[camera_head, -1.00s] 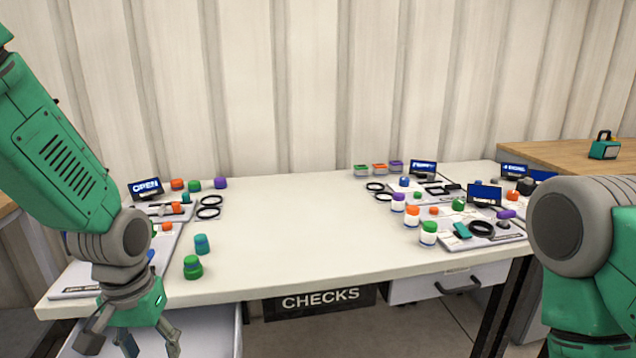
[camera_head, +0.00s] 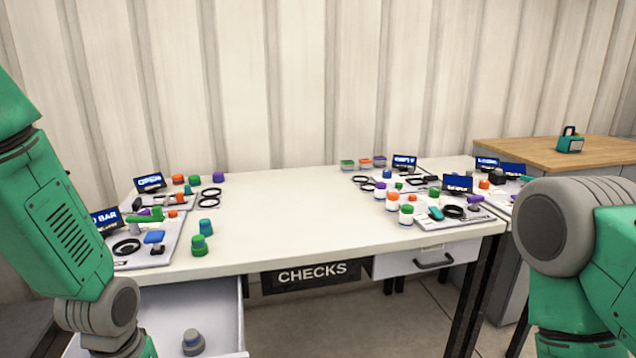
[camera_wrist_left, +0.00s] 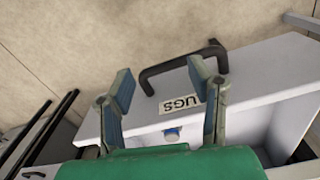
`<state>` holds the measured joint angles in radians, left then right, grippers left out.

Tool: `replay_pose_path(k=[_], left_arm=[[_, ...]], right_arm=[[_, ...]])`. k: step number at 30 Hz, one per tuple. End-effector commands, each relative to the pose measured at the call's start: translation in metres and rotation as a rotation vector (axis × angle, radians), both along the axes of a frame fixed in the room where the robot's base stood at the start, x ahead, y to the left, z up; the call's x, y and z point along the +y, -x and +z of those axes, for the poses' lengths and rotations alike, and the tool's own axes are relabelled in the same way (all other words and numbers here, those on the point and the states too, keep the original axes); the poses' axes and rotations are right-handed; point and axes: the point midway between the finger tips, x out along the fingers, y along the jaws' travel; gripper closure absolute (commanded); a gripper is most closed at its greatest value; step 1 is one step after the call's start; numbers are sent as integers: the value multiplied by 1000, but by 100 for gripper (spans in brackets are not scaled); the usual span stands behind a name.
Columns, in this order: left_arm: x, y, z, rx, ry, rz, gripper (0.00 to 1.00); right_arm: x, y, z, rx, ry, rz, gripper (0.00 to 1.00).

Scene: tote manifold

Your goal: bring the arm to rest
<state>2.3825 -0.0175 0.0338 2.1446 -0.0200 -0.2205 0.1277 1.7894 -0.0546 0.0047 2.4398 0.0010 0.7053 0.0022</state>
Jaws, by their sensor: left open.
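My left arm comes in at the left of the head view and hangs down. Its gripper is below the picture's edge there. In the left wrist view my left gripper (camera_wrist_left: 163,92) is open, with nothing between its fingers. Beyond the fingers are a drawer front (camera_wrist_left: 150,118) with a label and a black handle (camera_wrist_left: 183,66). I cannot tell whether the fingers touch the drawer. Part of my right arm shows at the right of the head view; its gripper is out of the picture.
The white table (camera_head: 290,225) carries boards, screens and several coloured caps at both ends; its middle is clear. An open drawer (camera_head: 226,318) at the front left holds a grey knob-like object (camera_head: 193,342). A closed drawer (camera_head: 425,259) is at the right. A wooden table (camera_head: 545,152) stands behind.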

Motion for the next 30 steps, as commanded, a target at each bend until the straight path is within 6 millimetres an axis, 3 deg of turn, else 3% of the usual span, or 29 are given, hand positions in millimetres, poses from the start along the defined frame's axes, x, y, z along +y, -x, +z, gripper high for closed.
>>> replay_pose_path(k=[8, 12, 15, 18, 21, 30], left_arm=[[3, 63, -82, 2, -3, -39, 52], [5, 120, -126, -1, -9, -72, 52], [7, 159, -146, -12, -12, -97, 52], [8, 183, -155, -24, -14, -113, 52], [9, 194, -158, -33, -15, -122, 52], [9, 195, -159, -39, -16, -124, 52]], right_arm=[[0, 1, 0, 1, 0, 0, 60], [0, 1, 0, 1, 0, 0, 60], [0, 1, 0, 1, 0, 0, 60], [0, 1, 0, 1, 0, 0, 60], [0, 1, 0, 1, 0, 0, 60], [0, 1, 0, 1, 0, 0, 60]])
